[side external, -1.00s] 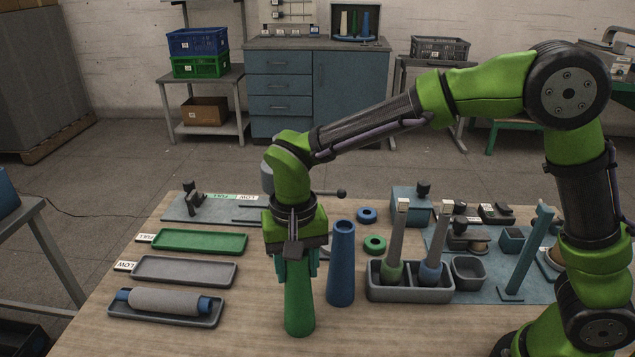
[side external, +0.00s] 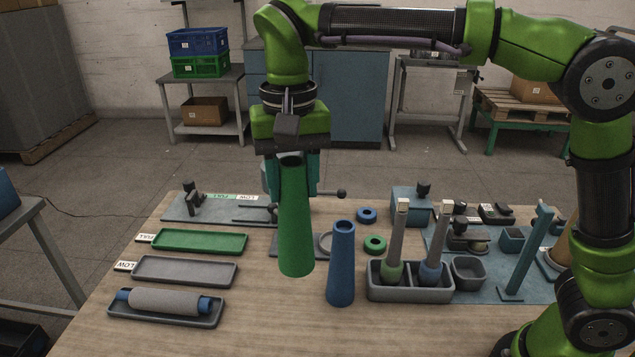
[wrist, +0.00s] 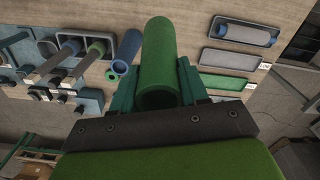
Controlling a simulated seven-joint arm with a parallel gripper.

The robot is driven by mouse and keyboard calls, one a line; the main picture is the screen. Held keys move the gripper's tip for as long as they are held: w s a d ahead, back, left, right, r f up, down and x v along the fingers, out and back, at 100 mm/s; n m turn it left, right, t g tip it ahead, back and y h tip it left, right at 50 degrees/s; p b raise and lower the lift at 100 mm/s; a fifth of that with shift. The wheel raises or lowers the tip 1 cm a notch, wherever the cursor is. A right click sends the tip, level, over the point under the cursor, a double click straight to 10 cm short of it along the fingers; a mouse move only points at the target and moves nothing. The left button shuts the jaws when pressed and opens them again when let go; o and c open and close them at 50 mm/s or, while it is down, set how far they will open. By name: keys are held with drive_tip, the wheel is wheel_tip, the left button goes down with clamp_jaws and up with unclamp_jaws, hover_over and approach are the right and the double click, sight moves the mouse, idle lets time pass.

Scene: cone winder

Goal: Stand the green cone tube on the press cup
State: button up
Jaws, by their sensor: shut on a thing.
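My gripper (side external: 292,172) is shut on the green cone tube (side external: 296,230), near its narrow upper end. The tube hangs almost upright, wide end down, in the air above the table. The wrist view also shows the tube (wrist: 159,50) between the fingers. Behind the tube stands a press with a lever (side external: 332,193); my gripper and the tube hide much of it. A grey ring (side external: 325,244), perhaps the press cup, shows beside the tube on the right, on a grey base plate. The tube is apart from it.
A blue cone tube (side external: 341,265) stands close to the right. A grey two-part holder (side external: 410,288) with two brushes is further right. Blue (side external: 367,215) and green rings (side external: 375,244) lie behind. Trays, including a green one (side external: 200,242), are at the left.

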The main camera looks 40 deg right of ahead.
drive_tip(key=shift+r, duration=3.95)
